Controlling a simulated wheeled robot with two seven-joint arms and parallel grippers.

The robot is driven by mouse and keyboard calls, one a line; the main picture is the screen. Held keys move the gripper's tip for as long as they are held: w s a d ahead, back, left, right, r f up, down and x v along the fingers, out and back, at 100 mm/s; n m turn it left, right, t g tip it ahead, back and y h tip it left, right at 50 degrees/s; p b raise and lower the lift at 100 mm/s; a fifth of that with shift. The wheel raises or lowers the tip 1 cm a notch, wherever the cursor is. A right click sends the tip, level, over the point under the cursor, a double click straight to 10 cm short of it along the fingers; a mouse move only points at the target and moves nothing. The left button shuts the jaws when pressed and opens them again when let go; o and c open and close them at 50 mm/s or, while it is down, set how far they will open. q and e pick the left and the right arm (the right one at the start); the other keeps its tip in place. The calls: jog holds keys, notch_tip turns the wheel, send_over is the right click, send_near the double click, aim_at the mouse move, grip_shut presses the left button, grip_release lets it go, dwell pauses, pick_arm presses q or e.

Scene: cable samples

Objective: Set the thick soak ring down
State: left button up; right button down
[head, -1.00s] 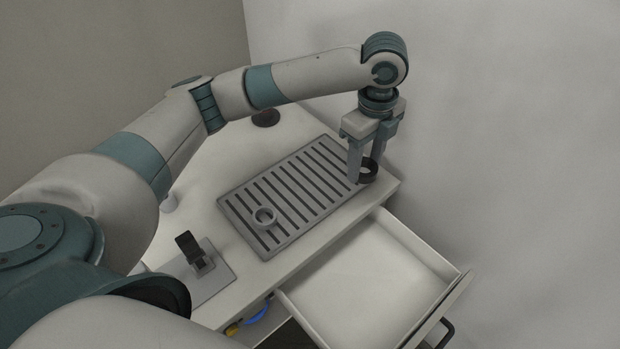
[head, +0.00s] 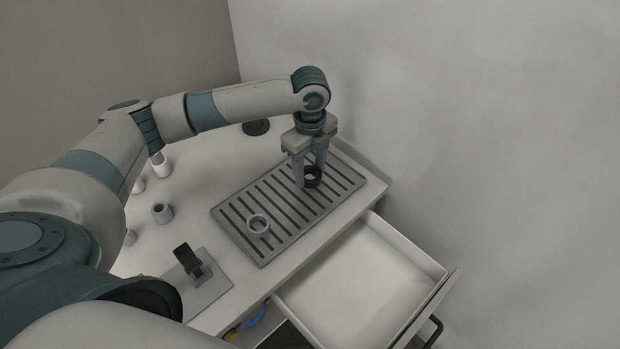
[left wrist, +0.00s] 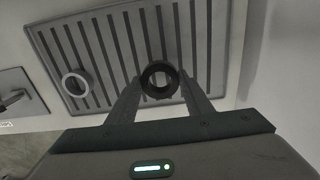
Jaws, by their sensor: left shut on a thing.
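A dark, thick ring (head: 315,184) is between the fingers of my left gripper (head: 309,178), over the right half of a grey slotted rack (head: 240,245). The gripper points down and is shut on the ring. In the left wrist view the dark ring (left wrist: 160,95) sits between the two fingertips (left wrist: 161,79) with the slats behind it. I cannot tell whether the ring touches the rack. A light grey ring (head: 250,227) lies on the left part of the rack; it also shows in the left wrist view (left wrist: 67,84). My right gripper is not in view.
An open, empty-looking drawer (head: 350,275) juts out at the front of the table. A black clip-like fixture (head: 188,258) on a grey plate stands left of the rack. Small cups (head: 162,212) stand at the left. Slats between the two rings are clear.

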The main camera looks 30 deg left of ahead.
aim_at(310, 181)
pick_arm(q)
jog(key=shift+f+p, duration=0.85)
jog(key=shift+f, duration=1.15)
jog(key=shift+f, duration=0.15)
jog(key=o, duration=1)
